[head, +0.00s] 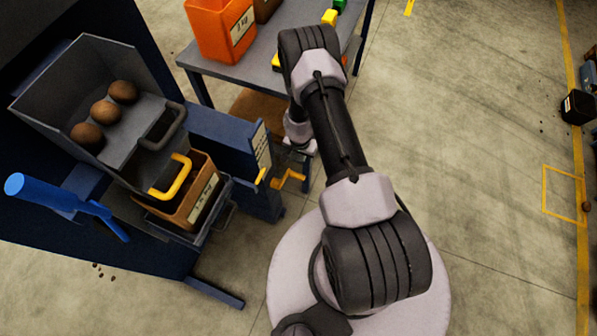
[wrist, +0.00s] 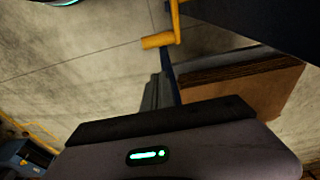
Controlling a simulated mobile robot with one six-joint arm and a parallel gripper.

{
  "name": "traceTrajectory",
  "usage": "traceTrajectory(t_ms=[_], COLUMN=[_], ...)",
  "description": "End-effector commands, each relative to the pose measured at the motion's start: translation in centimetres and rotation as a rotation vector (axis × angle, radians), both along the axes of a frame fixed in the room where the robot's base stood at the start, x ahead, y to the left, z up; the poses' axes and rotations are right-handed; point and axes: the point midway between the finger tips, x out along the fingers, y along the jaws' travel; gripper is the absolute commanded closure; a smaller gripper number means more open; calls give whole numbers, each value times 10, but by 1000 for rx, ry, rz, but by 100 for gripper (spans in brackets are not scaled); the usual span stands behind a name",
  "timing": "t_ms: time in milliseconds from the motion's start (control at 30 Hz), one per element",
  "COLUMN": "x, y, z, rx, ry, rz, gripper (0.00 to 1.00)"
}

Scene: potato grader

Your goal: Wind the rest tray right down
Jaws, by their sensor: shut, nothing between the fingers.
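A yellow crank (head: 290,179) sticks out of the lower right of the blue machine, beside a labelled blue panel. In the wrist view the yellow crank (wrist: 160,41) hangs at top centre, with its grip pointing left. A dark tray (head: 222,212) under the machine's front bears a brown labelled box; I take it for the rest tray. My gripper (head: 290,155) is close behind the crank in the head view, partly hidden by my arm. My gripper is shut and empty. In the wrist view its dark body fills the bottom, and the crank is apart from it.
A chute (head: 60,88) with several brown potatoes, a yellow handle (head: 172,178) and a blue lever (head: 48,192) are on the left. A table with an orange bin (head: 218,30) stands behind.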

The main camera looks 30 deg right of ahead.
Motion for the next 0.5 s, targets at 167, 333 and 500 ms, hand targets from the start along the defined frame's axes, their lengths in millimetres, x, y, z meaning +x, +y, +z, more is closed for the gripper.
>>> traceTrajectory(t_ms=[167, 333, 500], x=[3, -2, -8], y=[-5, 2, 10], z=[-45, -64, -76], rx=[-1, -3, -3], ry=[1, 2, 2], rz=[0, 8, 7], gripper=[100, 100, 100])
